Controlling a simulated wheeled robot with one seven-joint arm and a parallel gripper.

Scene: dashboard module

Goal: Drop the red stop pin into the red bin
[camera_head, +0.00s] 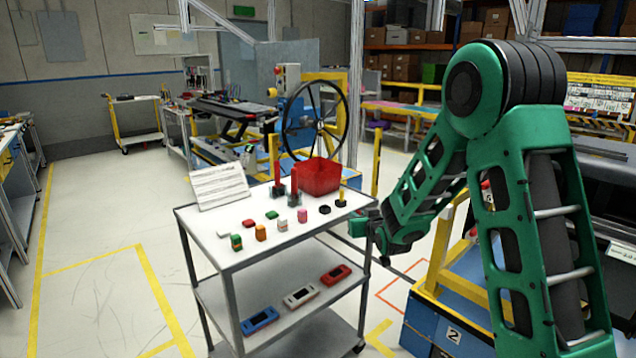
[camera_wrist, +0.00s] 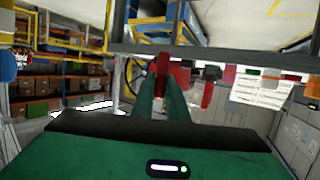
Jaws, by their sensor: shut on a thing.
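My gripper (camera_head: 366,226) is at the right edge of the white cart top, at about tabletop height. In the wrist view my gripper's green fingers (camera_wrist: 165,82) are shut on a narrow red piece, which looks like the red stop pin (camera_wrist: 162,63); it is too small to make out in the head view. The red bin (camera_head: 320,178) stands open at the back right of the cart top, up and left of my gripper. Two upright red pieces in dark bases, a rear one (camera_head: 276,162) and a front one (camera_head: 295,182), stand left of the bin.
On the cart top (camera_head: 262,240) are a tilted white sheet (camera_head: 219,187), several small coloured blocks and a yellow pin (camera_head: 342,195) in a black base. The lower shelf holds a blue (camera_head: 259,319), a white (camera_head: 300,297) and a red case (camera_head: 335,275). A large black wheel (camera_head: 314,118) rises behind.

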